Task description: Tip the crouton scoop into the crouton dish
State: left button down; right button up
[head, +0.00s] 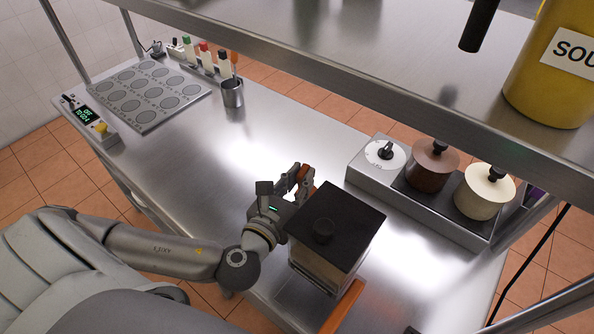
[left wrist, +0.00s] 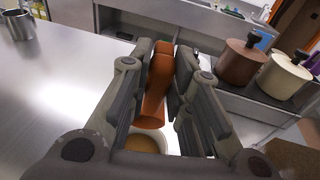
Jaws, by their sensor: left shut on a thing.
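My left gripper (head: 298,180) is shut on an orange-brown handle, seen between its fingers in the left wrist view (left wrist: 157,85). I take this handle to be the crouton scoop's. At the handle's lower end, a white round rim with tan contents (left wrist: 148,143) shows partly behind the gripper. I cannot tell whether it is the scoop's cup or the crouton dish. In the head view the gripper is just beyond and left of a black-lidded box (head: 350,222), which may hide things behind it. No dish can be clearly picked out there. My right gripper is not in view.
A second orange handle (head: 342,306) sticks out by the box. A steel cup (head: 232,93) and a plate with round wells (head: 140,95) stand far left. A warmer with brown (head: 432,165) and cream (head: 484,192) lidded pots stands right. An overhead shelf (head: 330,60) crosses above. The middle counter is clear.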

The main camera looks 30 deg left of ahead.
pick_arm(q)
jog(key=shift+w+r+g+p, duration=0.6)
jog(key=shift+w+g+p, duration=0.1)
jog(key=shift+p, duration=1.5)
jog(key=shift+w+f+p, duration=0.1)
jog(key=shift+f+p, duration=0.1)
jog(key=shift+p, duration=0.15)
jog(key=w+f+g, duration=0.1)
jog(key=w+g, duration=0.5)
jog(key=shift+a+f+h, duration=0.15)
jog(key=shift+a+h, duration=0.1)
jog(key=shift+h, duration=0.05)
